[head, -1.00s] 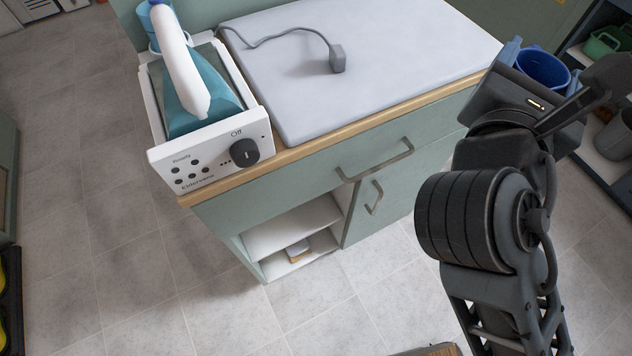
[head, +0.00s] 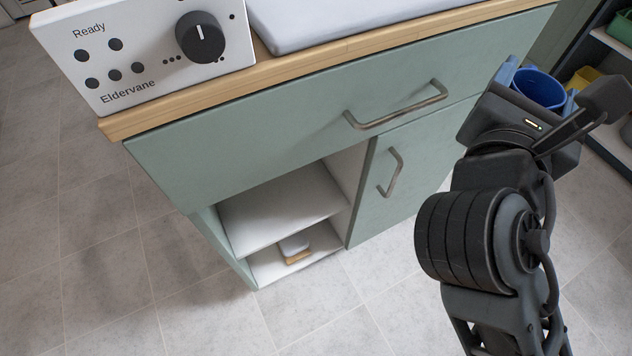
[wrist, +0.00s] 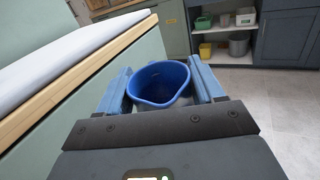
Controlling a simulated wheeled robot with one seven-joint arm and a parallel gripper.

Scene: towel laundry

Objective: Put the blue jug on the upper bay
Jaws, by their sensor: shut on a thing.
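The blue jug (head: 540,88) is in my gripper at the right of the head view, partly hidden behind the gripper body. In the wrist view the jug (wrist: 158,84) is upright between the two blue fingers, its open top facing the camera. My gripper (wrist: 160,90) is shut on it. The upper bay (head: 280,205) is the open white shelf space in the green cabinet, left of the door in the head view. Its visible floor is bare. The gripper is to the right of the bay and apart from it.
The lower bay holds a small brush-like item (head: 295,249). A drawer handle (head: 395,107) and a door handle (head: 391,172) stick out from the cabinet front. The steam station (head: 145,50) stands on the wooden counter. The floor before the cabinet is clear; shelves stand beyond.

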